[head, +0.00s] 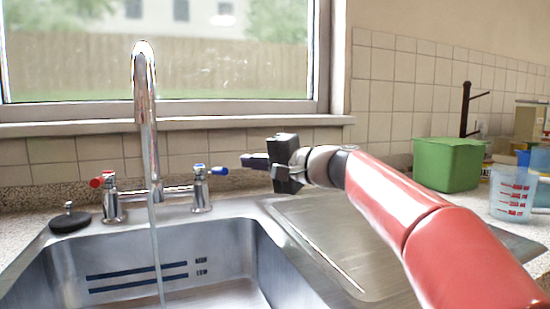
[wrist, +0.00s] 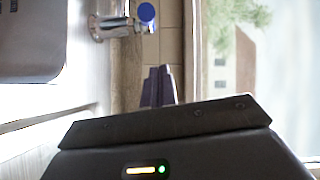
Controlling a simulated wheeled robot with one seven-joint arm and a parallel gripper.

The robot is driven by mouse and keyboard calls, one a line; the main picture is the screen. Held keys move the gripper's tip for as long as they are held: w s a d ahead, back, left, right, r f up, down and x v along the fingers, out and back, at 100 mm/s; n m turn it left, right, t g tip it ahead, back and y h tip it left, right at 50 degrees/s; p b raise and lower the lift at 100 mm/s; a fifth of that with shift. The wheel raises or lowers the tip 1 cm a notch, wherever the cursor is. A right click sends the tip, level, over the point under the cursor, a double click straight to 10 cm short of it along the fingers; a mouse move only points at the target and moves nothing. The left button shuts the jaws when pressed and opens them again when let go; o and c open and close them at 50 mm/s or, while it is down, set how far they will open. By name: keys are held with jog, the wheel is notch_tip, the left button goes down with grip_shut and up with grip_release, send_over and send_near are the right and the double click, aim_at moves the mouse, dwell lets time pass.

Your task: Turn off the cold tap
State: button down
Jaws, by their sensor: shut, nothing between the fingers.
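The chrome faucet (head: 147,110) stands behind the sink, with a thin stream of water running from its spout into the basin. The cold tap (head: 202,186) has a blue-tipped handle pointing right, and it also shows near the top of the wrist view (wrist: 120,24). The hot tap (head: 112,198) has a red-tipped handle on the left. My gripper (head: 243,160) is shut and empty, to the right of the cold tap and slightly above it, apart from the blue handle. Its fingers also show in the wrist view (wrist: 158,84), below the blue tip.
The steel sink (head: 262,225) has a drainboard (head: 345,235) to its right, under my arm. A green box (head: 448,164) and a measuring cup (head: 513,194) stand on the right counter. A window sill (head: 70,128) runs behind the faucet. A dark round item (head: 70,222) sits at left.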

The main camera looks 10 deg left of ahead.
aim_at(224, 171)
jog(key=shift+s+a+f, duration=0.2)
jog(key=shift+s+a, duration=0.4)
jog(key=shift+s, duration=0.2)
jog(key=shift+s+a+f, duration=0.2)
jog(key=shift+s+a, duration=0.4)
jog(key=shift+s, duration=0.2)
jog(key=shift+b, duration=0.3)
jog(key=s+m+t, duration=0.1)
jog(key=s+a+m+t+h+b, duration=0.1)
jog(key=t+h+b, duration=0.1)
jog(key=shift+s+a+m+t, duration=0.3)
jog(key=shift+s+m, duration=0.1)
jog(key=shift+s+a, duration=0.5)
jog(key=shift+s, duration=0.05)
